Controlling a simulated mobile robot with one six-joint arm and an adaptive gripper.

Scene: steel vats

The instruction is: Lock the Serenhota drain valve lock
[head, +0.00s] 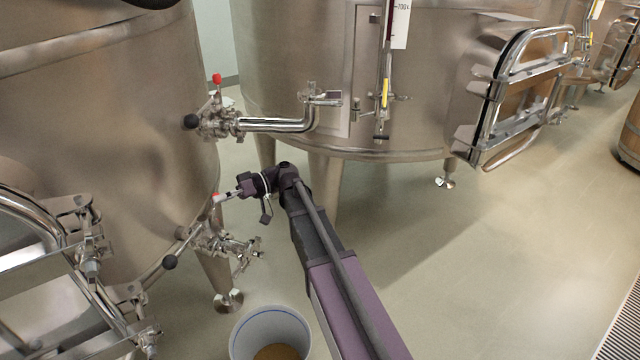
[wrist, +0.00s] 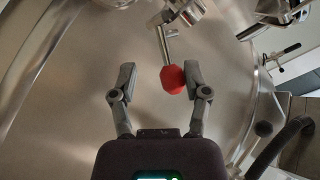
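The lower valve (head: 210,240) on the left steel vat has a red knob (head: 216,197) and a black ball handle (head: 169,262). I take this valve to be the drain valve; no name label is readable. In the wrist view the red knob (wrist: 173,79) sits on a thin steel rod coming from a fitting above. My gripper (wrist: 160,76) is open, with the knob between its fingertips, nearer the right one. I cannot tell whether that finger touches it. In the head view my gripper (head: 228,196) is just right of the knob.
An upper valve (head: 218,122) with its own red and black knobs and a bent pipe (head: 285,124) is above my gripper. A bucket (head: 236,340) stands on the floor below. A hatch frame (head: 85,280) is at the left. The floor (head: 480,260) to the right is clear.

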